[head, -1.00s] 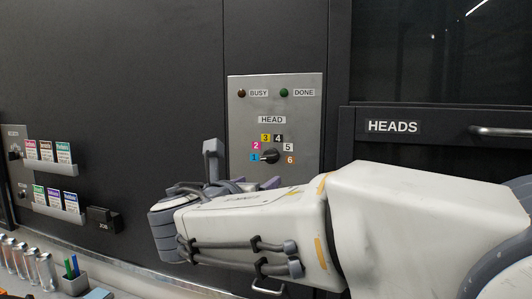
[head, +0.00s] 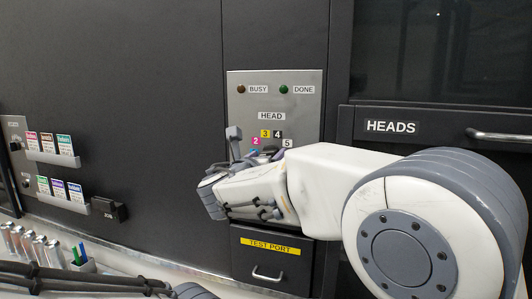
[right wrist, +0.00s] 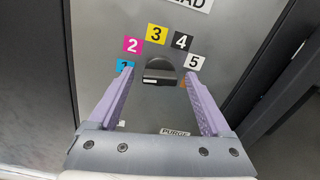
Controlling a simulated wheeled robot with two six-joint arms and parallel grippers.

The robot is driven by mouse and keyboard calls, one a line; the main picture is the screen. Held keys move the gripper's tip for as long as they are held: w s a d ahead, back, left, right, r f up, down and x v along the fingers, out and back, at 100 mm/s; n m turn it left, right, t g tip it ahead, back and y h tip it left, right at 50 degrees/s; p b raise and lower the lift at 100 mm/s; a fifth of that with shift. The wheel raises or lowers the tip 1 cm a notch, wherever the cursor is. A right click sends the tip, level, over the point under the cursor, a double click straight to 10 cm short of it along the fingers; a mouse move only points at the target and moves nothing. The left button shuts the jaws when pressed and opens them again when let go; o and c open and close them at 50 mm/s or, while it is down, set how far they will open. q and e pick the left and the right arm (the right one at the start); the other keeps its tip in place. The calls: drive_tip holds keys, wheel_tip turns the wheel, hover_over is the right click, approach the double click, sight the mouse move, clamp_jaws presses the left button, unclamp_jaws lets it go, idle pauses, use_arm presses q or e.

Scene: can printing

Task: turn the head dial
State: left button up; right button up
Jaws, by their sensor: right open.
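The head dial (right wrist: 159,70) is a black knob on a grey metal panel (head: 300,113), ringed by coloured number labels. Its pale mark is on the left side, toward the blue label, which is partly covered by a finger. My right gripper (right wrist: 160,76) is open, with its purple fingers on either side of the dial, apart from it as far as I can see. In the head view my right arm and gripper hide most of the dial and the lower labels. Part of my left arm shows at the bottom left; its fingers are out of view.
Above the dial are the BUSY (head: 242,89) and DONE (head: 284,89) lamps. A TEST PORT drawer (head: 268,271) is below, and a HEADS cabinet (head: 435,128) is to the right. Cartridge racks (head: 54,159) hang on the left wall. A PURGE label (right wrist: 175,132) sits below the dial.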

drive_tip(key=shift+c, duration=0.3)
clamp_jaws()
drive_tip(key=shift+f+m+b, duration=0.1)
drive_tip(key=shift+m+b, duration=7.7)
drive_tip(key=shift+b, duration=1.1)
drive_tip(key=shift+o, duration=0.3)
unclamp_jaws()
